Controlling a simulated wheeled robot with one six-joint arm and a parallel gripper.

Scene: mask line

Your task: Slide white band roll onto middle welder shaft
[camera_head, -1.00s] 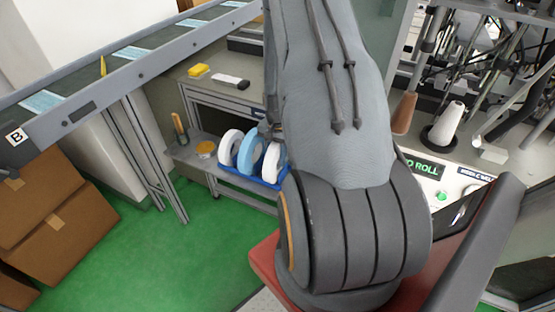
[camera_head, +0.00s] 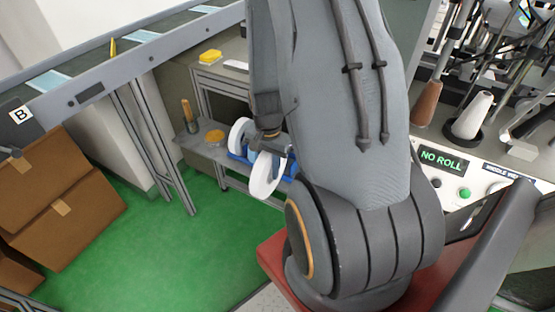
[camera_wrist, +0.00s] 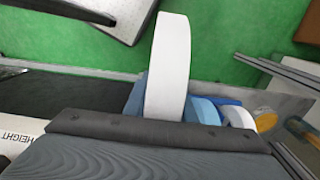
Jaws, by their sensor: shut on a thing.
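My gripper (camera_head: 266,150) is shut on a white band roll (camera_head: 266,176), which hangs tilted in front of the blue rack (camera_head: 237,157). In the wrist view my gripper (camera_wrist: 165,122) grips the lower end of the same white roll (camera_wrist: 169,62), seen nearly edge-on. The machine with a "NO ROLL" display (camera_head: 443,159) and a partly hidden "MIDDLE W..." label (camera_head: 502,170) stands at the right. I cannot tell which part of it is the middle welder shaft.
A conveyor (camera_head: 150,50) and cardboard boxes (camera_head: 75,170) are at left. Green floor is clear between.

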